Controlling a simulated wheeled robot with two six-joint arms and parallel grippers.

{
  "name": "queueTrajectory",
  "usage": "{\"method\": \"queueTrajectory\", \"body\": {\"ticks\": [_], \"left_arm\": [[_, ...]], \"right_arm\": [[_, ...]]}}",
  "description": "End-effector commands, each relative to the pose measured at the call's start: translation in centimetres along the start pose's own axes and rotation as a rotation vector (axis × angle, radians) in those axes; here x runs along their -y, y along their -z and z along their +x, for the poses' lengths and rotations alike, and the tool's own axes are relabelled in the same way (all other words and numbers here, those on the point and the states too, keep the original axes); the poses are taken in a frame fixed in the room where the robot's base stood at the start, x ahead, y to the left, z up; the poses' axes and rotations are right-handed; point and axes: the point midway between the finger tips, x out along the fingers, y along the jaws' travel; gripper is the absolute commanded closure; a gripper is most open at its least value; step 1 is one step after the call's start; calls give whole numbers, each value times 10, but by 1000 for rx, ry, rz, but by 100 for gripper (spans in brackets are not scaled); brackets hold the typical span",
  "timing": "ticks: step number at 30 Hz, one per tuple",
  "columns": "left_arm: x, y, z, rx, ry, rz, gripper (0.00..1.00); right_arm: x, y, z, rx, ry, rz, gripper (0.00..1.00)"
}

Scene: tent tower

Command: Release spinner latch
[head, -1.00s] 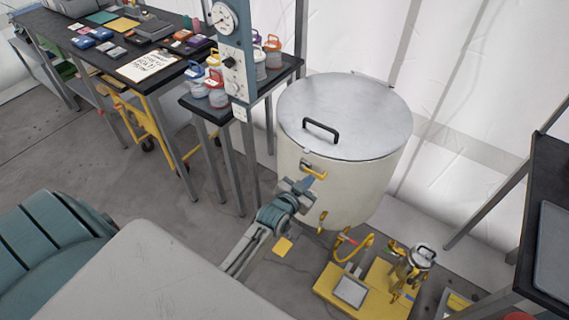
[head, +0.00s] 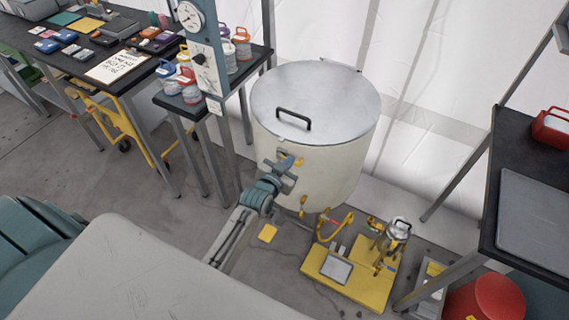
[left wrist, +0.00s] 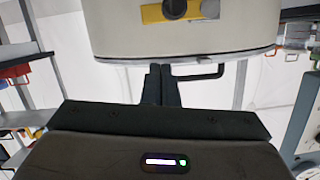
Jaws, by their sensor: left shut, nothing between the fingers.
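The spinner is a large cream drum (head: 340,165) with a round metal lid (head: 318,98) lying closed on top. Its yellow latch (head: 291,174) is on the front wall just under the lid rim, partly hidden by my left gripper (head: 288,162). In the left wrist view the latch (left wrist: 152,13) with a dark round knob shows at the top edge, on the drum (left wrist: 225,30). My left gripper (left wrist: 160,70) is shut and empty there, with its fingertips near the lid rim. I cannot tell whether they touch the drum. My right gripper is not in view.
A yellow platform (head: 360,283) with a metal canister (head: 397,230) stands on the floor right of the drum. A gauge post (head: 207,60) and a bench with several jars (head: 190,92) stand left. A dark table (head: 510,240) and a red bin (head: 485,300) are at the right.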

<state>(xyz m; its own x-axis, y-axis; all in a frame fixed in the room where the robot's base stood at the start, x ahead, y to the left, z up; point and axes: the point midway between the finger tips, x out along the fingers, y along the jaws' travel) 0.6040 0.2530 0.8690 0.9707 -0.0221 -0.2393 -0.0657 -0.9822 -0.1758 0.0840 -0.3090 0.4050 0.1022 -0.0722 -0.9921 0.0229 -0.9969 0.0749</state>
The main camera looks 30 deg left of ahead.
Motion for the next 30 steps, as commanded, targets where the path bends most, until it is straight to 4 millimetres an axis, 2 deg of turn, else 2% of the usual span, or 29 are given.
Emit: {"method": "queueTrajectory", "body": {"ticks": [1,6,13,18,30], "left_arm": [[-2,-7,-15,2,-1,1,100],[-2,-7,-53,2,-1,0,100],[-2,-5,-89,2,-1,0,100],[-2,-3,-99,0,0,0,100],[-2,-3,-100,1,0,0,100]], "right_arm": [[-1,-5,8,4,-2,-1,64],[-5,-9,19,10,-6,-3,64],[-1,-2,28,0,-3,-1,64],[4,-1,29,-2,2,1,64],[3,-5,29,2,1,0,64]]}}
